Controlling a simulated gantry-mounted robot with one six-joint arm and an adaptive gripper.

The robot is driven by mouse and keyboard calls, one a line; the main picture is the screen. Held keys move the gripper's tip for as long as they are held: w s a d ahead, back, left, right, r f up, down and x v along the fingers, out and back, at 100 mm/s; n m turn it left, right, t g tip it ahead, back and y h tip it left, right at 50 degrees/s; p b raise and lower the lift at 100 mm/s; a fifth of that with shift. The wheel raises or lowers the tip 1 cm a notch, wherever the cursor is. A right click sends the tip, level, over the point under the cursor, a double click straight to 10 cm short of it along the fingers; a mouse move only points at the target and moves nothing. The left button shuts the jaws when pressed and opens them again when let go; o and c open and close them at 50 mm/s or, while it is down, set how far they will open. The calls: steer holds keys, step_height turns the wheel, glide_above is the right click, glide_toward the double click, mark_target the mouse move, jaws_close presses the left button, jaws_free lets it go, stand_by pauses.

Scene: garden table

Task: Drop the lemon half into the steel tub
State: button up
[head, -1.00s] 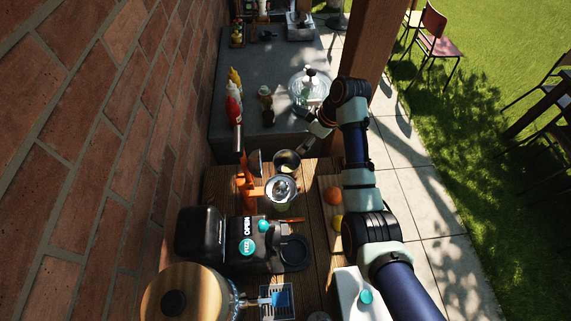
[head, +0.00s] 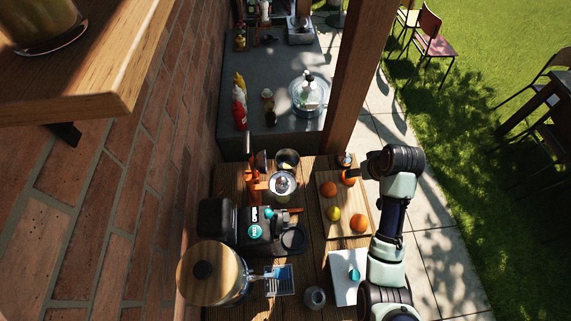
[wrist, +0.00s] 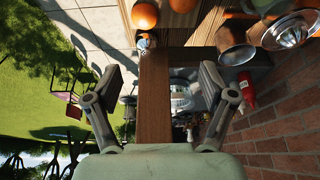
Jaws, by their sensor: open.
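The steel tub (head: 287,155) stands at the far end of the wooden table, behind the citrus press. It also shows in the wrist view (wrist: 234,46), right of the jaws. I cannot make out a separate lemon half now; a small yellowish patch shows low in the tub, too small to identify. My gripper (wrist: 165,75) is open and empty in the wrist view. In the head view it is at the arm's end near the board's far edge, right of and apart from the tub.
A citrus press (head: 281,184) stands just in front of the tub. A cutting board (head: 350,205) bears several oranges and a lemon (head: 333,213). A wooden post (head: 350,85) rises beyond the table, and a brick wall (head: 120,190) runs along the left. A shelf (head: 90,60) juts in at upper left.

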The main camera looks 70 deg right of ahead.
steer(key=shift+s+a+r+m, duration=0.2)
steer(key=shift+s+a+m, duration=0.15)
steer(key=shift+s, duration=0.15)
steer(key=shift+s+a+r+m, duration=0.25)
steer(key=shift+s+a, duration=0.1)
steer(key=shift+s, duration=0.1)
